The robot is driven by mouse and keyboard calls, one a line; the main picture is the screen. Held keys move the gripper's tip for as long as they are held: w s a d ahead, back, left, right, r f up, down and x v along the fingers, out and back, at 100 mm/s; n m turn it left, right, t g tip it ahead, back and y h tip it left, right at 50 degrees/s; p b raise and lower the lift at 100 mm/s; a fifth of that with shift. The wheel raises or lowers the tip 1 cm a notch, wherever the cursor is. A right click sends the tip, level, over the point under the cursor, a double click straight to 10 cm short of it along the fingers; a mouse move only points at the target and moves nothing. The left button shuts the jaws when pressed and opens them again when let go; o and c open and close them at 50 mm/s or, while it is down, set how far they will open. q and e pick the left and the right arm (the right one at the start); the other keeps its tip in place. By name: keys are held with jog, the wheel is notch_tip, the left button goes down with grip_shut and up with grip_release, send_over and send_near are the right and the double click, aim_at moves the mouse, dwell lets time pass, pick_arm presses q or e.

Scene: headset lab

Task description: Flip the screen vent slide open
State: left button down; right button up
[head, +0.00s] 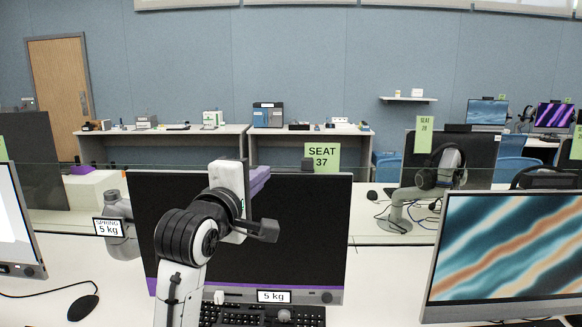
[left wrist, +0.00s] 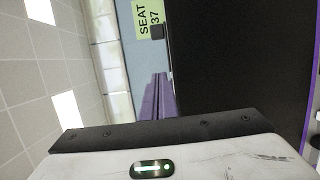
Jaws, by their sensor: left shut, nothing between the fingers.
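A dark monitor (head: 310,230) with a purple strip along its lower edge stands at the Seat 37 desk. Its black screen also fills the right of the left wrist view (left wrist: 240,55). A small pale tab (head: 219,297) shows at its lower edge, left of the 5 kg label; I cannot tell for sure whether it is the vent slide. My left gripper (head: 261,179) is in front of the monitor's upper part, its purple fingers shut and empty. The fingers also show in the left wrist view (left wrist: 160,96), pointing towards the Seat 37 sign. My right gripper is not in view.
A black keyboard (head: 262,315) lies below the monitor. A small dark box (head: 308,165) sits at its top edge by the Seat 37 sign (head: 322,156). Another monitor (head: 510,245) stands at right, and a headset (head: 443,168) hangs behind. White desk is free between the monitors.

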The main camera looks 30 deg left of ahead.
pick_arm(q)
jog(key=w+d+p, duration=0.1)
jog(key=w+p, duration=0.1)
jog(key=w, duration=0.7)
jog(key=shift+d, duration=0.15)
